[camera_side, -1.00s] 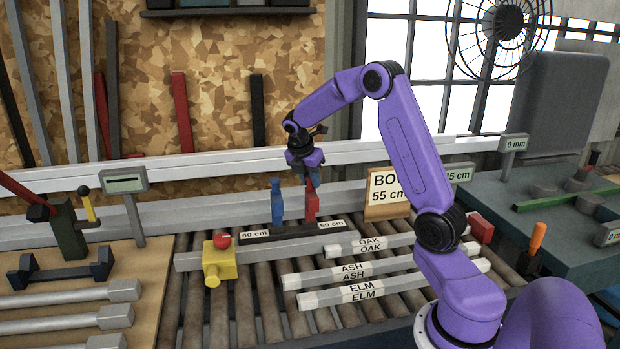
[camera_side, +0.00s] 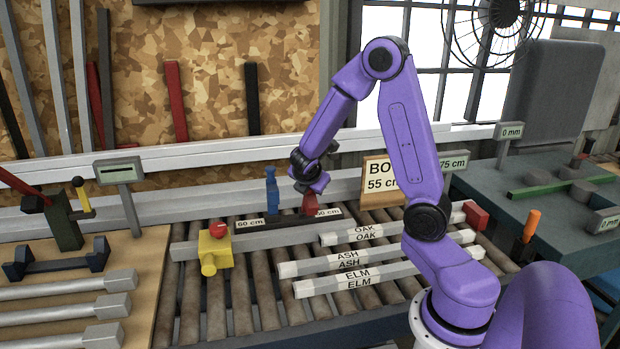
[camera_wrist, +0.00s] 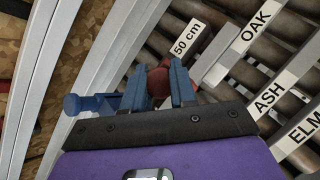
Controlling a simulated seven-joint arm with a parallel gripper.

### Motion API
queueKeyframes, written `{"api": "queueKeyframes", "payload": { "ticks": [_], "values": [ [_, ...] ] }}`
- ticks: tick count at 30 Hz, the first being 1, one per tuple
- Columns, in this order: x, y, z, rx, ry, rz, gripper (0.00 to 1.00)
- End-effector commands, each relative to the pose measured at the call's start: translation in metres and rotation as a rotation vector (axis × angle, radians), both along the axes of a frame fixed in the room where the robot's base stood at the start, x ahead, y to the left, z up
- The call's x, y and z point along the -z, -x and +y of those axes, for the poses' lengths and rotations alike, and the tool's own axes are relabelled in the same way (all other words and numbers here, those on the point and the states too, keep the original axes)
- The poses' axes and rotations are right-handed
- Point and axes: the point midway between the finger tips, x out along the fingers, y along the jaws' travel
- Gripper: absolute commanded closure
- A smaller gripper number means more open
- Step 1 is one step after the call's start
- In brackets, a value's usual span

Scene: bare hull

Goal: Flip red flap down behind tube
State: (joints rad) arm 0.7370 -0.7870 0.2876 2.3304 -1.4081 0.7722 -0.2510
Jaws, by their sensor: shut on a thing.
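The red flap (camera_side: 309,207) stands on the dark strip beside the 50 cm label. My gripper (camera_side: 311,189) is over it from above and hides its upper part. In the wrist view my gripper (camera_wrist: 160,90) has its two blue fingers closed on the red flap (camera_wrist: 159,80), whose rounded red part shows between them. I cannot tell how far the flap is tilted. A blue flap (camera_side: 272,190) stands upright to its left, near the 60 cm label; a blue part shows in the wrist view (camera_wrist: 92,103). I cannot tell which piece is the tube.
Bars labelled OAK (camera_side: 372,233), ASH (camera_side: 345,261) and ELM (camera_side: 357,279) lie on the rollers in front. A yellow block with a red knob (camera_side: 215,252) is at the left. A sign reading 55 cm (camera_side: 381,181) stands close right of my gripper. A long pale rail runs behind.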

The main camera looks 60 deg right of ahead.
Motion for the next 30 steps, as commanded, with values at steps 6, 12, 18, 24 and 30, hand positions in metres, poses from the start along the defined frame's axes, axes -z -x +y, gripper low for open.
{"api": "queueKeyframes", "payload": {
  "ticks": [6, 12, 18, 24, 30],
  "values": [
    [0.01, 0.011, 0.013, -0.009, 0.087, -0.076, 1.0],
    [0.021, 0.021, 0.022, -0.009, 0.164, -0.152, 1.0],
    [0.034, 0.029, 0.031, -0.01, 0.242, -0.232, 1.0],
    [0.049, 0.037, 0.039, -0.009, 0.323, -0.314, 1.0],
    [0.063, 0.043, 0.045, -0.008, 0.398, -0.392, 1.0]
  ]
}}
